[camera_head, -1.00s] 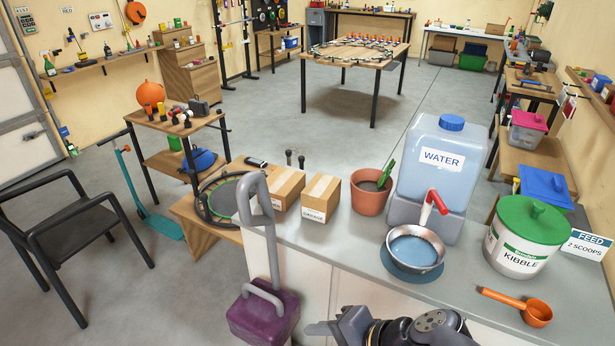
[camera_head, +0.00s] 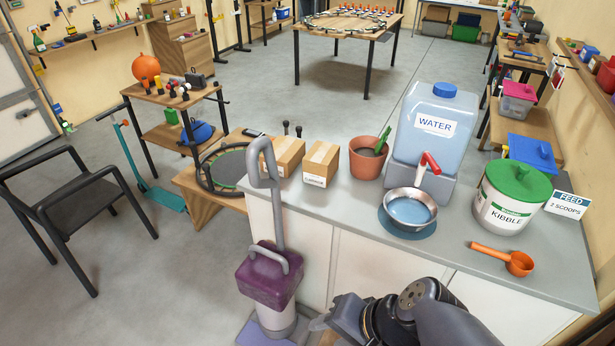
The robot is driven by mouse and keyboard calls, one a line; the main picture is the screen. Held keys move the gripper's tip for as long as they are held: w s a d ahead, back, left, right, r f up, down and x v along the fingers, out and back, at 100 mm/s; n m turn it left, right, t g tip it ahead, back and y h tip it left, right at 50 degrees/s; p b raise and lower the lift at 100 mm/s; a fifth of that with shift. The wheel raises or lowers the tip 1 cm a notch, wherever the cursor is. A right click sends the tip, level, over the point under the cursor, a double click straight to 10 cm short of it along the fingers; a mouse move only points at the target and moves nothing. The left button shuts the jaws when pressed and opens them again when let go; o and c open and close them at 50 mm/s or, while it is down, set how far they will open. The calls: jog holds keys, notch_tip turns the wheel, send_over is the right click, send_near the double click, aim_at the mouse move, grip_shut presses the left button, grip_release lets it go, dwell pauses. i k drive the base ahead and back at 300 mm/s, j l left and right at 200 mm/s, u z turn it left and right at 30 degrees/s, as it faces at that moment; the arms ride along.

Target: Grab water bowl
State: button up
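The water bowl (camera_head: 410,210) is a round metal bowl with what looks like water in it. It stands upright on a blue round mat (camera_head: 388,221) on the grey counter, under the red tap (camera_head: 429,162) of the blue water tank (camera_head: 438,119). My gripper (camera_head: 322,322) is at the bottom of the view, in front of the counter and to the lower left of the bowl, apart from it. Its fingers are small and partly cut off by the frame's lower edge, so I cannot tell whether they are open or shut.
A kibble tub (camera_head: 507,200) with a green lid and an orange scoop (camera_head: 508,260) are right of the bowl. A terracotta pot (camera_head: 367,160) and cardboard boxes (camera_head: 320,163) stand left. A purple upright vacuum-like thing (camera_head: 270,272) stands close beside my gripper. The counter's front left is clear.

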aim_at(410, 209)
jog(key=i+l+z, duration=0.4)
jog(key=i+z, duration=0.4)
jog(key=k+l, duration=0.05)
